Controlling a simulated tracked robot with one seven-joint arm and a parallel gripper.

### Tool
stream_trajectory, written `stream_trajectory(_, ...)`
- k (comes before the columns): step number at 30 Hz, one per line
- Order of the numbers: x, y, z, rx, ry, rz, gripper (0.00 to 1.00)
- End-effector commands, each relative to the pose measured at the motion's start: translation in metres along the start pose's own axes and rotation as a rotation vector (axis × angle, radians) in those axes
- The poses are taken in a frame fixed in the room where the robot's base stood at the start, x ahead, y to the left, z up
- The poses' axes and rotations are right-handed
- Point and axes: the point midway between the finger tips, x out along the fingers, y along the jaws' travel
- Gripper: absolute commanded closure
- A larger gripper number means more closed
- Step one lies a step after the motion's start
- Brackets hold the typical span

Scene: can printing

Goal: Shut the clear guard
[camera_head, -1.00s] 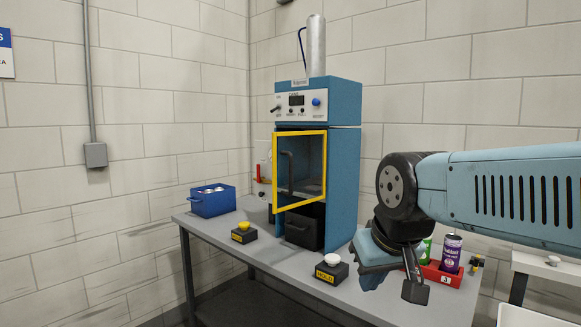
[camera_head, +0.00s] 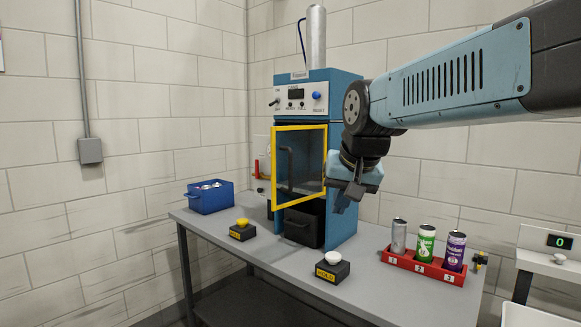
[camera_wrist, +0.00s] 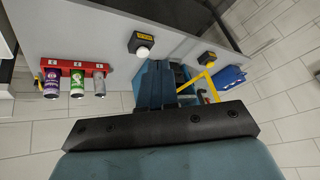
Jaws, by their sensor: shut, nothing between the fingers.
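The clear guard (camera_head: 307,165) is a yellow-framed see-through door with a dark handle on the blue machine (camera_head: 343,150). It stands partly open. Its bottom edge slants away from the machine's front, with the left edge nearer me. My gripper (camera_head: 354,192) is shut and empty, just right of the guard's right edge and in front of the machine's right side. I cannot tell whether it touches either. In the wrist view, part of the guard's yellow frame (camera_wrist: 211,85) shows right of my gripper (camera_wrist: 155,85).
A black drawer (camera_head: 304,223) lies below the guard. Yellow-topped (camera_head: 242,230) and white-topped (camera_head: 332,267) buttons stand on the grey table (camera_head: 275,275). A blue bin (camera_head: 210,197) is at left. A red rack (camera_head: 420,268) with three cans is at right.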

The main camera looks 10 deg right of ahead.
Motion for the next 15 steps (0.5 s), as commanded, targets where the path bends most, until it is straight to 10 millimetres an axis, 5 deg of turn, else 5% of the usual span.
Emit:
stream_trajectory(3, -0.003, -0.013, -0.058, 0.121, 0.019, -0.013, 1.0)
stream_trajectory(9, -0.001, -0.029, -0.141, 0.31, 0.051, -0.036, 1.0)
stream_trajectory(15, 0.003, -0.039, -0.19, 0.425, 0.071, -0.052, 1.0)
